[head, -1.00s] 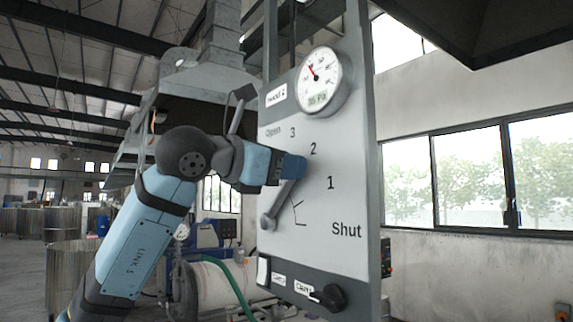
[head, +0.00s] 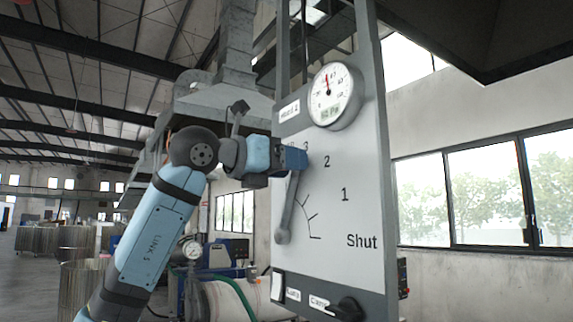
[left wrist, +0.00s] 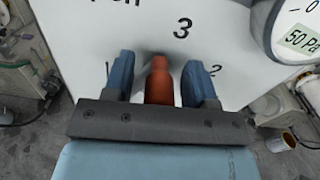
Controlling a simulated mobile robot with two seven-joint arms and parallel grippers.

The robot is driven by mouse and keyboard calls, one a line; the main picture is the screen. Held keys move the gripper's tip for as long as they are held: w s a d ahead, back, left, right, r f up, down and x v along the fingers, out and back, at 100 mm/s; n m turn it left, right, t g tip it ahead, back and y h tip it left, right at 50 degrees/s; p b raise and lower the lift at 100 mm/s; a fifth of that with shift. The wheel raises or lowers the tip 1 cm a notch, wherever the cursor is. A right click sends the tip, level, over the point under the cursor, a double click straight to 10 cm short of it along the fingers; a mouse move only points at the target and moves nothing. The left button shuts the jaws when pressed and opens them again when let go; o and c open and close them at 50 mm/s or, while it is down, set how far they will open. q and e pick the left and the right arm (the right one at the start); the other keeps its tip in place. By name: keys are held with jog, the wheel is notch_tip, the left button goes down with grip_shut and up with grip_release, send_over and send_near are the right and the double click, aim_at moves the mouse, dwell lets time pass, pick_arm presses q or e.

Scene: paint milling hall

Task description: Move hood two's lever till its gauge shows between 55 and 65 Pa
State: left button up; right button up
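The control panel (head: 345,220) of hood two bears the marks Open, 3, 2, 1 and Shut. Its grey lever (head: 288,205) pivots at the lower left and points steeply up, near the 3. The lever's orange-red knob (left wrist: 158,82) stands between the two fingers of my left gripper (left wrist: 160,82), with a narrow gap on each side; the fingers look open around it. In the head view my left gripper (head: 294,158) covers the knob. The round gauge (head: 335,95) has its red needle nearly upright; its display (left wrist: 303,40) reads about 50 Pa. My right gripper is not in view.
Below the scale are a white switch (head: 277,286) and a black rotary knob (head: 346,309). A dark hood (head: 480,40) hangs at the upper right. A white tank with a green hose (head: 228,298) stands behind the panel at lower left.

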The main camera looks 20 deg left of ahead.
pick_arm(q)
jog(key=shift+a, duration=0.1)
jog(key=shift+s+a+f, duration=0.1)
jog(key=shift+s+a, duration=0.1)
jog(key=b+v, duration=0.4)
jog(key=v, duration=0.9)
jog(key=shift+s, duration=0.15)
jog(key=shift+d, duration=0.1)
